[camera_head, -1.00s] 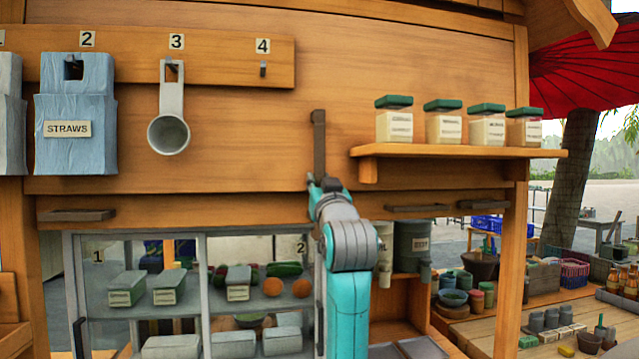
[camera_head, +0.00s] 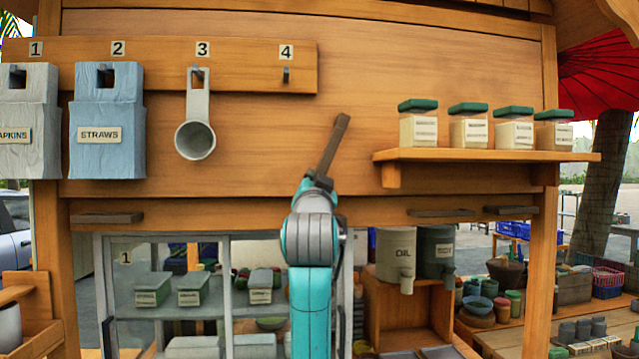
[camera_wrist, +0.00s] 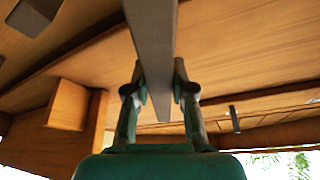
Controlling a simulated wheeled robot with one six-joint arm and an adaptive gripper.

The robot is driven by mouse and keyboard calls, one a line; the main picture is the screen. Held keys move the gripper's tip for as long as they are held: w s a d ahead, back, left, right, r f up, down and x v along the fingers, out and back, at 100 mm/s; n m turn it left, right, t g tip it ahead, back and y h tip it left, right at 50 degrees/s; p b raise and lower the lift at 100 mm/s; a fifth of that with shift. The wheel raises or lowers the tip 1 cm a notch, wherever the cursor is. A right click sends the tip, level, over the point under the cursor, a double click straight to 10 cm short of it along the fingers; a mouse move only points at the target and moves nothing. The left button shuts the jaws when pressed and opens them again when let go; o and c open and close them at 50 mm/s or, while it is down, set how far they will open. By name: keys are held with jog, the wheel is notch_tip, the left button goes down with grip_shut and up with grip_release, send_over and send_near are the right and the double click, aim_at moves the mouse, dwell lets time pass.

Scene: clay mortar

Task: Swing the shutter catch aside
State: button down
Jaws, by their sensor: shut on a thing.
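The shutter catch (camera_head: 332,146) is a dark brown bar on the wooden shutter panel (camera_head: 240,110). It is tilted, its top end leaning to the right and its lower end at my gripper. My gripper (camera_head: 318,184) is at the bar's lower end, above the turquoise arm, and partly hidden by my wrist. In the wrist view the bar (camera_wrist: 153,50) runs down between the two fingers of my gripper (camera_wrist: 160,92), which are shut on it. The bar's lower tip shows between the fingers.
A shelf (camera_head: 480,156) with several green-lidded jars (camera_head: 418,122) stands out to the right of the catch. A scoop (camera_head: 195,125) and a straws bag (camera_head: 108,120) hang at left. Below are a glass-fronted cabinet (camera_head: 232,290) and an oil container (camera_head: 396,255).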

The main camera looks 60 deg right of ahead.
jog(key=c, duration=1)
grip_release()
jog(key=shift+w+a, duration=0.1)
jog(key=shift+o, duration=0.2)
jog(key=v, duration=1.2)
